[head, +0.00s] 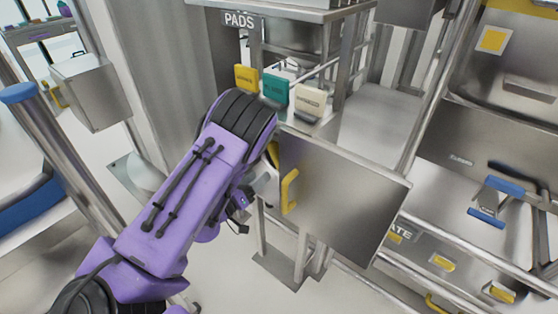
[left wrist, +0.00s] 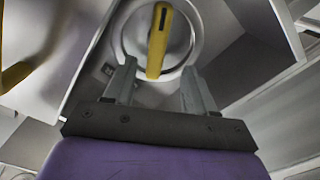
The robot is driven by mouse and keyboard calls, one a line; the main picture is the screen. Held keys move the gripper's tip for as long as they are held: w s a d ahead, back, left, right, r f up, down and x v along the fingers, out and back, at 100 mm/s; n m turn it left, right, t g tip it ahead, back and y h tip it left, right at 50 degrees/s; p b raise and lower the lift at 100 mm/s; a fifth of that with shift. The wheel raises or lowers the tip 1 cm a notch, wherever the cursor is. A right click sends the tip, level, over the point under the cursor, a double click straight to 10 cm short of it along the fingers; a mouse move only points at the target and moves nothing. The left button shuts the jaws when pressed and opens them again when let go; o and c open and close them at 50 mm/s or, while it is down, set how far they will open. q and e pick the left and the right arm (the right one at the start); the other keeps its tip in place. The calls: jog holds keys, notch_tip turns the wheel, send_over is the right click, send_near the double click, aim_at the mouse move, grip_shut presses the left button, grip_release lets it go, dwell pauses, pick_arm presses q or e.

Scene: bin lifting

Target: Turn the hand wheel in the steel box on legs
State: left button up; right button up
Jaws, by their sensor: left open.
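The hand wheel (left wrist: 188,42) is a pale round disc with a yellow bar (left wrist: 157,38) across it. It shows in the left wrist view, inside the grey steel box (left wrist: 250,65). My left gripper (left wrist: 159,71) is open, with its two grey fingers spread and the lower end of the yellow bar between the tips. I cannot tell whether they touch it. In the head view the box door (head: 345,195) stands open, with a yellow handle (head: 289,191). My purple left arm hides the wheel and most of the gripper there. My right gripper is not in view.
Yellow, teal and cream pads (head: 277,86) stand above the box, under a PADS sign (head: 239,20). The open door lies just right of my left gripper. Steel racks with rails (head: 450,240) fill the right. A small steel box (head: 90,90) is at the upper left.

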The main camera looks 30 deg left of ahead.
aim_at(275, 162)
pick_arm(q)
jog(key=w, duration=0.3)
jog(key=w+p, duration=0.1)
jog(key=w, duration=0.5)
jog(key=shift+w+d+r+p, duration=0.2)
jog(key=shift+w+d+p, duration=0.1)
jog(key=shift+d+p, duration=0.1)
jog(key=shift+w, duration=0.5)
grip_shut()
